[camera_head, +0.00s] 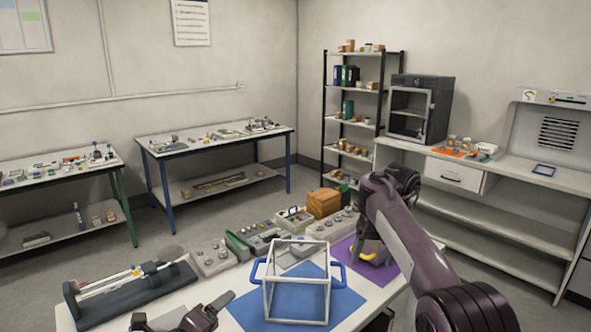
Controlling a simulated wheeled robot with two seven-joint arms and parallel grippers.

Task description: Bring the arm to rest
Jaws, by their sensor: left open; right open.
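My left gripper (182,314) shows at the bottom edge, left of centre, low in front of the table's near edge. Its fingers are apart with nothing visible between them. My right arm (410,235) comes in from the lower right and bends at the top. My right gripper (366,250) points down over the purple mat (392,272), by a yellow curved thing (373,257). It is open; whether it touches the yellow thing is hard to tell. A clear box with a white frame and blue handles (297,285) stands on a blue mat (245,307).
The white worktable (205,288) holds a dark rack with rods (130,290) at left and several grey instruments (212,258) along the back. A brown box (323,203) stands behind. Side tables (215,143), a shelf unit (350,100) and a counter (525,180) line the walls. Floor between is clear.

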